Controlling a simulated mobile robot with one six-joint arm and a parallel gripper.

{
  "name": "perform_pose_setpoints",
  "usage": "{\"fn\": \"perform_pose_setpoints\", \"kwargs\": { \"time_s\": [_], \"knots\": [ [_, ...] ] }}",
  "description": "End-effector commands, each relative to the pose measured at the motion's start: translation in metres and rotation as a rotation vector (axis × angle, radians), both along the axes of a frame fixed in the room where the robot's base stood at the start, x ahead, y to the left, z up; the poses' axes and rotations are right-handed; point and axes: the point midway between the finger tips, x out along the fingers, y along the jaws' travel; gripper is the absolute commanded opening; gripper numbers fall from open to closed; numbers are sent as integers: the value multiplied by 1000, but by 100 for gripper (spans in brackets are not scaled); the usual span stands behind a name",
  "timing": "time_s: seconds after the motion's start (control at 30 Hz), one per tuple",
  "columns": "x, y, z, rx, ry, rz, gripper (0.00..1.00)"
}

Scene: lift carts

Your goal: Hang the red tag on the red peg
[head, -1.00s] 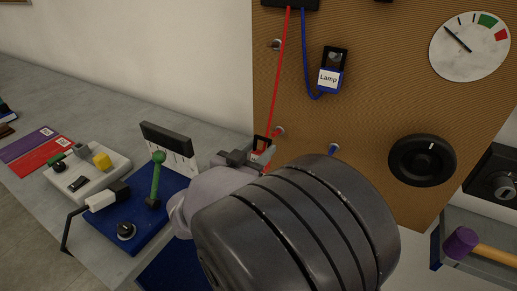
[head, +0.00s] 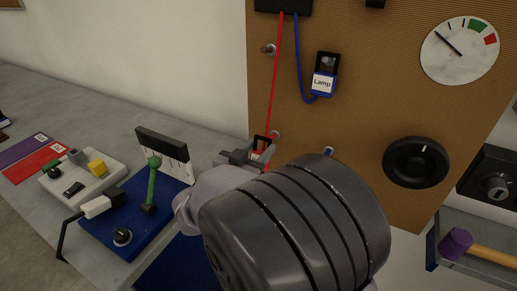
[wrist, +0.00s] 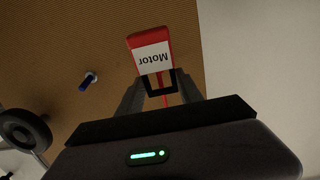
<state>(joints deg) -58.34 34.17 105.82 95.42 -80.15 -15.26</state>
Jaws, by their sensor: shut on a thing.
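The red tag (wrist: 148,42), with a white label reading "Motor" and a black frame, is held between the fingers of my gripper (wrist: 158,92). The fingers are shut on its black frame; the label is upside down in the wrist view. In the head view the red tag (head: 260,152) is on its red cord just in front of the board, beside my gripper (head: 248,158). A small peg (head: 276,134) sticks out just above and right of the tag; it looks like the red peg, but its colour is unclear. The tag is apart from it, not hung.
A blue peg (head: 328,151) is right of my gripper. The blue "Lamp" tag (head: 324,84) hangs higher on the pegboard (head: 350,120), near another peg (head: 269,49). A black knob (head: 415,162) is at right. The bench (head: 90,130) at left holds several devices.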

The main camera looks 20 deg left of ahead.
Motion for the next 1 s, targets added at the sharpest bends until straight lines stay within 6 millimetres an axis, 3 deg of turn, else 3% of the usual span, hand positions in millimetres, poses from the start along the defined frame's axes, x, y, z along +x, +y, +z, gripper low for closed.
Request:
{"fn": "perform_pose_setpoints", "kwargs": {
  "time_s": [0.53,1.0],
  "knots": [
    [5,0,0,0,0,-1,3],
    [31,-2,1,0,0,-1,3]
  ]
}}
